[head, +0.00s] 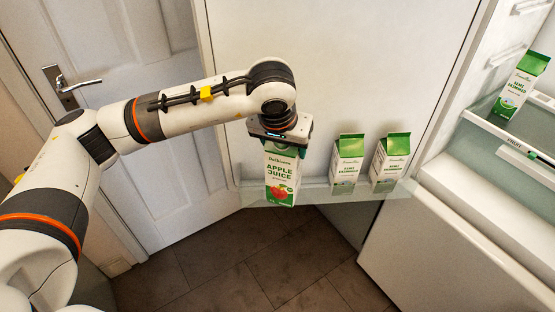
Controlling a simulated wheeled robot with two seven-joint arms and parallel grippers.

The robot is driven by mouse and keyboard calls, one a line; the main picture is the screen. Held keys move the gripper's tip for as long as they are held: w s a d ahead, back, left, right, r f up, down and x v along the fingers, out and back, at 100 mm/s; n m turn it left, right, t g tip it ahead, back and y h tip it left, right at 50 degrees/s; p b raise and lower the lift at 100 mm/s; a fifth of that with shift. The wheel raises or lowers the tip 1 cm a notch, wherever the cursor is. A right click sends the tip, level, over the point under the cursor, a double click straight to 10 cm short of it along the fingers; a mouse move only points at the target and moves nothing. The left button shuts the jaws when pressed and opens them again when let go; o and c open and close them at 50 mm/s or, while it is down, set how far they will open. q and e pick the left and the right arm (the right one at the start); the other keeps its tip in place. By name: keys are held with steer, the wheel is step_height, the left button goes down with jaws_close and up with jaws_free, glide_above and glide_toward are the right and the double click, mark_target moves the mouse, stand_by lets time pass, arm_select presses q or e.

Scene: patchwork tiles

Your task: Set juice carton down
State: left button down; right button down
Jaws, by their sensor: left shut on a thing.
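The apple juice carton (281,175), white and green with a red apple printed on it, stands upright at the left part of the fridge door shelf (315,192). My left gripper (281,143) is over it from above and shut on its top, which the gripper partly hides. The carton's base is level with the shelf. I cannot tell whether it touches the shelf floor. My right gripper is not in view.
Two green and white milk cartons (346,165) (390,163) stand on the same shelf to the right, with a gap before them. Another carton (521,86) stands inside the open fridge at the right, above a drawer (525,150). A white room door (150,120) is behind my arm.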

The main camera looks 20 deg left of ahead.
arm_select(q)
steer(key=w+p, duration=0.1)
steer(key=w, duration=0.6)
step_height(320, 180, down, 7)
steer(key=p, duration=0.1)
steer(key=shift+w+p, duration=0.35)
steer(key=shift+w, duration=0.05)
steer(key=c, duration=0.8)
jaws_free()
steer(key=shift+s+f, duration=0.1)
steer(key=shift+f, duration=0.1)
steer(key=o, duration=0.5)
steer(key=shift+r, duration=0.1)
